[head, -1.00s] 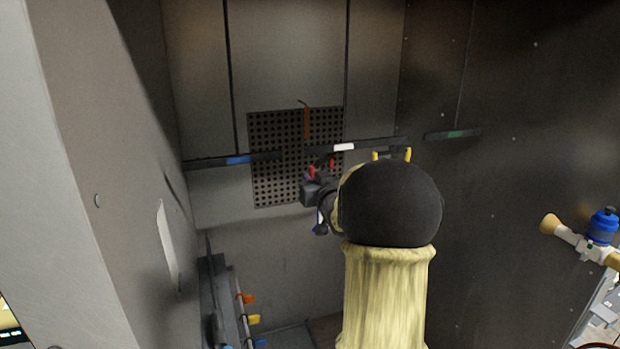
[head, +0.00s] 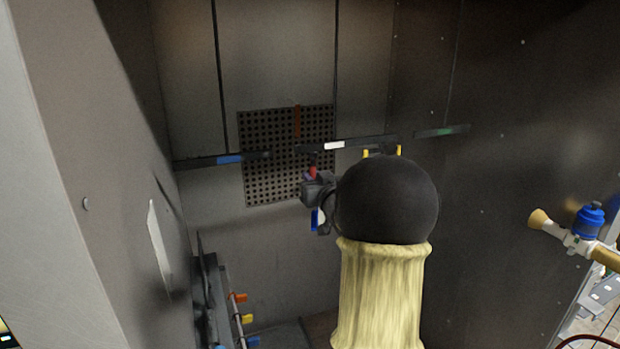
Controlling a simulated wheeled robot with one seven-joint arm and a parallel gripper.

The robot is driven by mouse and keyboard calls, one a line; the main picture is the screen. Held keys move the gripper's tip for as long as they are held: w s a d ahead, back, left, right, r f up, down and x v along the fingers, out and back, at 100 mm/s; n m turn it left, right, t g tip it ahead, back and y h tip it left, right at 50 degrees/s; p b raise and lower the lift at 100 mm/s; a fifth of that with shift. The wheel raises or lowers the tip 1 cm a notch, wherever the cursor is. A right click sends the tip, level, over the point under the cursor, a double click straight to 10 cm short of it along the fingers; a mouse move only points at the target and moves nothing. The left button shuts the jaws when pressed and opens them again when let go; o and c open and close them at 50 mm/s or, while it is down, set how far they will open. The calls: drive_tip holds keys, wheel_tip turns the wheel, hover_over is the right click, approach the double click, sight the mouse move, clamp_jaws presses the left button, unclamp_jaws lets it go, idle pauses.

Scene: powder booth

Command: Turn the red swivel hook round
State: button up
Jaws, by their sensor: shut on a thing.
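The red swivel hook (head: 312,172) is at the middle of the head view, just below the dark rail with the white label (head: 334,145). Only a small red part of it shows above my gripper. My gripper (head: 316,187) is shut on it, in front of the perforated panel. My black and cream arm hides the right side of the gripper, and the fingertips are hard to make out.
Two yellow prongs (head: 398,151) stand just right of the gripper, behind my arm. A red-orange strip (head: 297,121) is on the perforated panel (head: 260,180). Rails with blue (head: 230,159) and green (head: 435,132) labels flank the middle one. Booth walls close in both sides.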

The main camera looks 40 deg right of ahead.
drive_tip(key=shift+s+d, duration=0.35)
drive_tip(key=shift+d, duration=0.25)
drive_tip(key=shift+s+d+r+p, duration=0.1)
drive_tip(key=shift+d+p, duration=0.25)
drive_tip(key=shift+d, duration=0.15)
drive_tip(key=shift+s+d, duration=0.1)
drive_tip(key=shift+d, duration=0.45)
drive_tip(key=shift+d+p, duration=0.45)
drive_tip(key=shift+d, duration=0.45)
